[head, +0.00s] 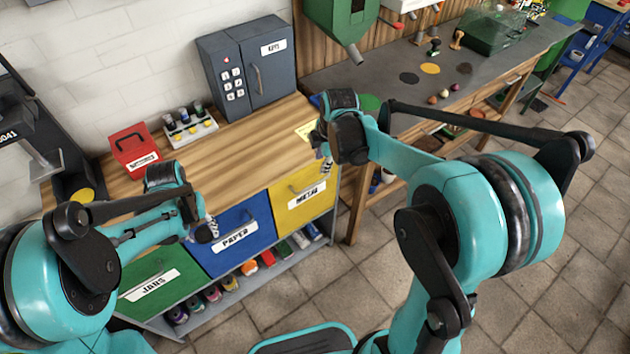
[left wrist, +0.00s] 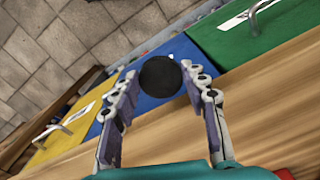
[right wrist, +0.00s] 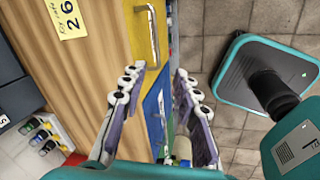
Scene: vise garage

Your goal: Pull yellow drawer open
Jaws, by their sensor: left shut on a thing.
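The yellow drawer (head: 290,217), labelled METAL, is the right-hand one in the cabinet's row and looks closed. Its metal handle (head: 308,187) also shows in the right wrist view (right wrist: 153,38). My right gripper (head: 326,160) is open and empty, above and beside the handle, apart from it. In the right wrist view its fingers (right wrist: 162,72) are spread, with the handle ahead of them. My left gripper (head: 208,229) is in front of the blue drawer (head: 232,255), shut on a black round object (left wrist: 160,76). The yellow drawer also shows in the left wrist view (left wrist: 68,145).
The green drawer (head: 165,273) is left of the blue one. On the wooden top stand a grey safe (head: 246,65), a red box (head: 134,148) and a bottle rack (head: 190,128). A workbench (head: 430,75) stands to the right. Tiled floor (head: 300,290) in front is clear.

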